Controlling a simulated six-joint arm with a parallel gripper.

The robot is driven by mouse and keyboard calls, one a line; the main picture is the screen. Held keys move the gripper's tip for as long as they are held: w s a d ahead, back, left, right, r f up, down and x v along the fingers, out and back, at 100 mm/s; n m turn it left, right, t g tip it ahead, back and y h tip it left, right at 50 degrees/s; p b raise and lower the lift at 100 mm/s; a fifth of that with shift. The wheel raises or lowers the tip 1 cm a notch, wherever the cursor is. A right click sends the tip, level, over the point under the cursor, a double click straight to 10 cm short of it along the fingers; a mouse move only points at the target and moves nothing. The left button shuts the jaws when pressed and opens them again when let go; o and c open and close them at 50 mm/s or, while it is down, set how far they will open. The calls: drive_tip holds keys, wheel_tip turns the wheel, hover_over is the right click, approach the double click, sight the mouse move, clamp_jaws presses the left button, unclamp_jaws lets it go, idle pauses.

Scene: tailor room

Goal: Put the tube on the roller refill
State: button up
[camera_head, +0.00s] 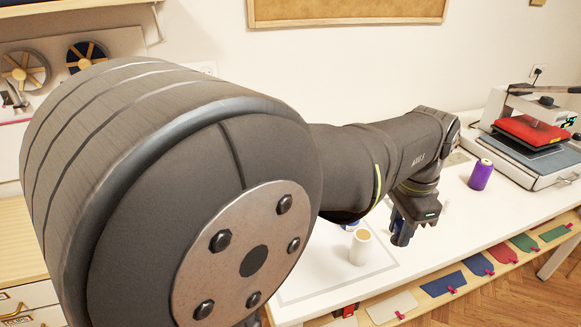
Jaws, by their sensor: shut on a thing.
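My gripper (402,232) hangs down at the end of my arm, over the white table right of centre. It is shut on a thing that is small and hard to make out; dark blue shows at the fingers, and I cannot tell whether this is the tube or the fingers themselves. A white cylinder with a tan top (361,249), which looks like the roller refill, stands upright on the table. It is to the left of my gripper and apart from it in this view. My arm hides much of the table behind it.
A bit of blue (350,225) shows behind the white cylinder, mostly hidden. A purple thread spool (481,175) stands to the right, before a red and grey heat press (532,135). Fabric swatches (442,284) line the table's front. The tabletop (450,240) right of my gripper is clear.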

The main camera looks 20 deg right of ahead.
drive_tip(key=d+r, duration=0.1)
drive_tip(key=d, duration=0.1)
hover_over(363, 234)
wheel_tip(363, 234, down, 6)
drive_tip(key=shift+s+f, duration=0.15)
drive_tip(key=shift+f, duration=2.05)
drive_tip(key=shift+f, duration=0.15)
drive_tip(key=o, duration=1)
